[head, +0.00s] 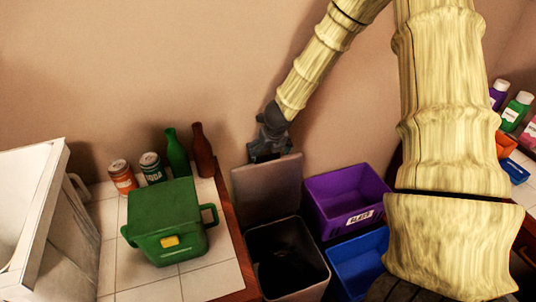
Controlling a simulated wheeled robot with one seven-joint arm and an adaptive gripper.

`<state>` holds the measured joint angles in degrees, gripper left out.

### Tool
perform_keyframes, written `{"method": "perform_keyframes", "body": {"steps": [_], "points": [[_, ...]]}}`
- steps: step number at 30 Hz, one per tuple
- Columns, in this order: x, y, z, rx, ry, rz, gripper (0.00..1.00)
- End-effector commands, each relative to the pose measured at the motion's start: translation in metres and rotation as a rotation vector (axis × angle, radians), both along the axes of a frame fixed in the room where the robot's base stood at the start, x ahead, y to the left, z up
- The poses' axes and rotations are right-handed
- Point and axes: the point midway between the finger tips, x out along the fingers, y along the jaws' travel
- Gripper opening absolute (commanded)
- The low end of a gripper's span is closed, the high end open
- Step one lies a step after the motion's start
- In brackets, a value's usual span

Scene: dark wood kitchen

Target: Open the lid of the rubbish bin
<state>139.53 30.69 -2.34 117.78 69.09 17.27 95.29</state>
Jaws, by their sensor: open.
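The rubbish bin (322,276) is a dark, open-topped box on the floor, right of the tiled counter. Its grey-brown lid (266,188) stands raised at the back of the bin, close to upright, and the dark inside of the bin shows. My gripper (265,155) is open at the top edge of the lid. The fingertips are small and dark here, and I cannot tell whether they touch the lid.
A purple crate (345,192) and a blue crate (357,262) stand right of the bin. The tiled counter (150,290) at left holds a green lidded container (167,225), two cans, a green bottle (176,155) and a brown bottle (203,152). The wall is close behind.

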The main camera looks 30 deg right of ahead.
Motion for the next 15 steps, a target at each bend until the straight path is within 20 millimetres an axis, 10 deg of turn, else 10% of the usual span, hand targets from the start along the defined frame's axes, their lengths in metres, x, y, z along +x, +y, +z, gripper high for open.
{"method": "perform_keyframes", "body": {"steps": [15], "points": [[0.007,-0.002,-0.016,-0.001,-0.001,0.001,1.00]]}}
